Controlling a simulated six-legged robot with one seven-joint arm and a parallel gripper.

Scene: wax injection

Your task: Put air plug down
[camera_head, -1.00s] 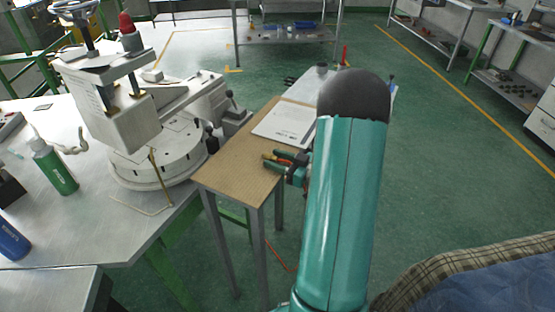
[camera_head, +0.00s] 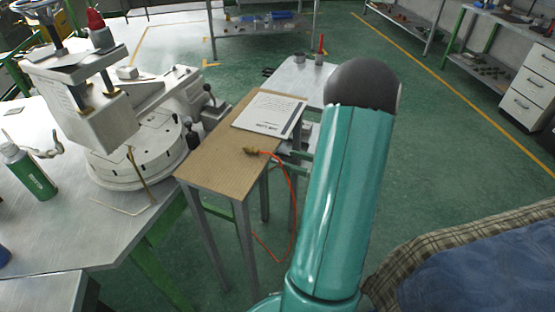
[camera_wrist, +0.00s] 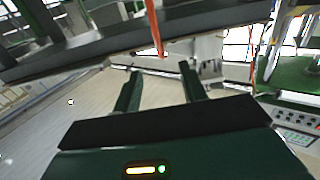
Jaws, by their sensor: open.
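The brass air plug (camera_head: 250,151) lies on the bare wooden top of the small narrow table (camera_head: 215,172), near its right edge. Its orange-red hose (camera_head: 294,200) runs off the edge and hangs down in a loop. In the wrist view the hose (camera_wrist: 153,24) hangs over the dark table edge; the plug is not clearly visible there. My gripper (camera_wrist: 160,80) is open, with nothing between its two fingers, below the level of that edge. In the head view my teal arm hides most of the gripper; only a green finger shows to the right of the table.
A white paper or clipboard (camera_head: 268,114) lies on the far part of the small table. The wax injection machine (camera_head: 135,155) stands on the metal table at left with a green bottle (camera_head: 30,172). A blue-covered seat or bed is at lower right.

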